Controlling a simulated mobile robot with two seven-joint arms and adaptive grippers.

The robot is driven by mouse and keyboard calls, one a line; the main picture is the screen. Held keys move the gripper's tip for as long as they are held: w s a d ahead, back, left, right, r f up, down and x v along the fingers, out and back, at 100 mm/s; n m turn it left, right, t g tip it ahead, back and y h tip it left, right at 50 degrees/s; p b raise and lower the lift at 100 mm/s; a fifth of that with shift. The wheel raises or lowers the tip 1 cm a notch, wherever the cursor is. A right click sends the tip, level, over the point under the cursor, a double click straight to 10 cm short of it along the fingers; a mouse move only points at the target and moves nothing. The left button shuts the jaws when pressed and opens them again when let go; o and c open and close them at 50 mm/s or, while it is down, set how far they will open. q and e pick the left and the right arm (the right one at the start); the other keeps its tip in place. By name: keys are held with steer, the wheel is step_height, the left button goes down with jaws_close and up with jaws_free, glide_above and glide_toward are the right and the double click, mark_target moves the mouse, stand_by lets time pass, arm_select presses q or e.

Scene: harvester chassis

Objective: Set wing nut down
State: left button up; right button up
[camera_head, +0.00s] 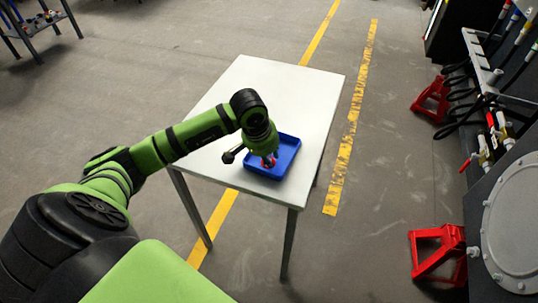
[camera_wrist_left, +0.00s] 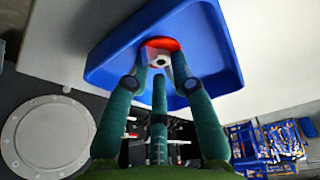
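The wing nut shows as a small red piece (camera_head: 268,161) low in the blue tray, mostly hidden by my left gripper (camera_head: 266,153). In the left wrist view it is an orange-red piece with a pale round middle (camera_wrist_left: 160,44). The fingers of my left gripper (camera_wrist_left: 160,65) close in around it from both sides and from below, and appear to touch it. Whether the nut rests on the tray floor is hard to tell. The blue tray (camera_head: 287,158) lies flat on the white table; its rim (camera_wrist_left: 215,85) also fills the upper wrist view. My right gripper is in neither view.
The white table (camera_head: 290,95) is bare around the tray, with most free room towards its far side. Red stands (camera_head: 437,250) and a dark machine with a round grey cover (camera_head: 515,225) stand at the right. A dark rack (camera_head: 38,22) is at the far left.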

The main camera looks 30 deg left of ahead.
arm_select(q)
steer(key=shift+r, duration=0.4)
steer(key=v, duration=1.1)
steer(key=shift+r, duration=0.25)
steer(key=shift+s, duration=0.1)
